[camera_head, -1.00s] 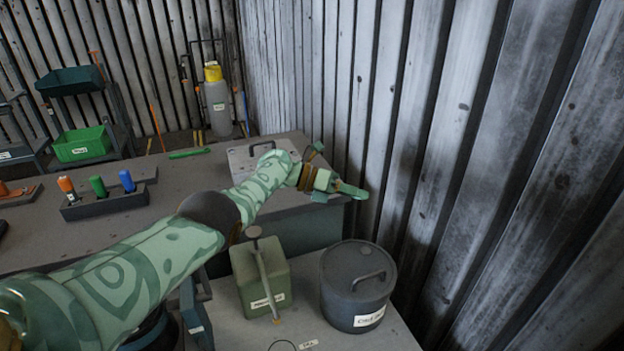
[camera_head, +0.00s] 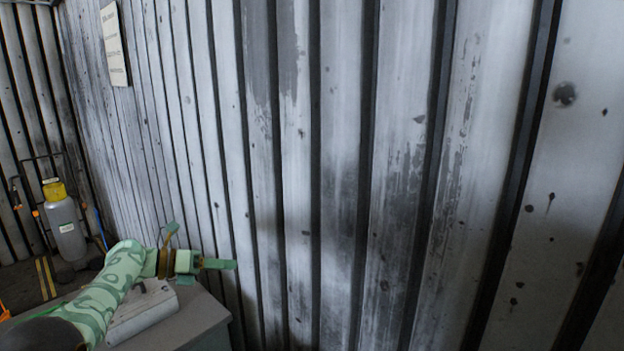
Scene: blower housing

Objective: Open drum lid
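The drum and its lid are out of view now. My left gripper (camera_head: 204,246) is at the lower left, with its green fingers spread apart and nothing between them. It is above the end of a grey bench (camera_head: 208,318), in front of the corrugated wall. My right gripper is not in view.
A pale case (camera_head: 145,312) sits on the bench, partly behind my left arm. A grey cylinder with a yellow top (camera_head: 65,222) stands at the far left. The corrugated metal wall (camera_head: 340,150) fills most of the view, with a sign (camera_head: 113,45) on it.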

